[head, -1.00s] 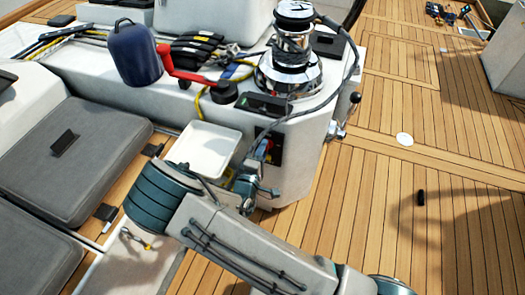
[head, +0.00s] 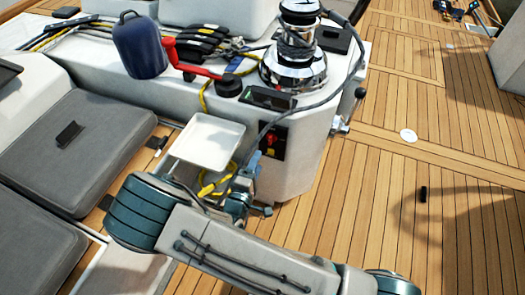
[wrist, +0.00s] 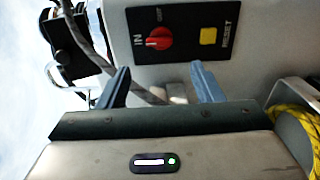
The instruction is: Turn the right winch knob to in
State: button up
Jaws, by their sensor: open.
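The red winch knob (wrist: 159,38) sits on a black panel (wrist: 185,15) in the wrist view, between the IN label and the yellow reset button (wrist: 208,36). A pale mark shows on the knob's left side, towards IN; its exact pointing is hard to tell. In the head view the knob (head: 270,139) shows on the front of the white cockpit block, below the chrome winch (head: 294,65). My gripper (wrist: 161,80) is open and empty, its blue fingers apart, short of the panel and not touching the knob. In the head view my gripper (head: 250,168) is left of and below the panel, partly hidden.
A white tray (head: 208,140) is left of my gripper. Yellow rope (head: 215,185) hangs close to it, and a grey cable runs down from the winch past the panel. Open teak deck (head: 370,200) is right.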

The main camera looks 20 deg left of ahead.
jog(key=s, duration=0.5)
jog(key=shift+s+a, duration=0.25)
jog(key=w+r+m+g+y+p, duration=0.1)
jog(key=w+r+m+g+p, duration=0.4)
jog(key=w+r+m+g, duration=0.3)
jog(key=w+d+r+m+g+y+p, duration=0.1)
jog(key=d+r+m+g+y+p, duration=0.15)
jog(key=r, duration=0.45)
jog(key=w+d+r+m+g+y+p, duration=0.1)
jog(key=w+d+r, duration=0.1)
jog(key=d+r, duration=0.3)
jog(key=s+d+r+m+g+h+p, duration=0.1)
jog(key=s+d+r+m+g+p, duration=0.1)
jog(key=s+d+r, duration=0.6)
jog(key=s+d+r+m+g+h+p, duration=0.1)
jog(key=s+d+r+m+h+p, duration=0.1)
jog(key=s+d+r, duration=0.5)
jog(key=d+r+m, duration=0.1)
jog(key=d+r, duration=0.1)
jog(key=d, duration=0.2)
jog(key=d+r+m+p, duration=0.1)
jog(key=d+r, duration=0.1)
jog(key=d, duration=0.3)
jog(key=shift+s+d+r+g, duration=0.15)
jog(key=shift+s+r+g, duration=0.15)
jog(key=shift+s+g, duration=0.05)
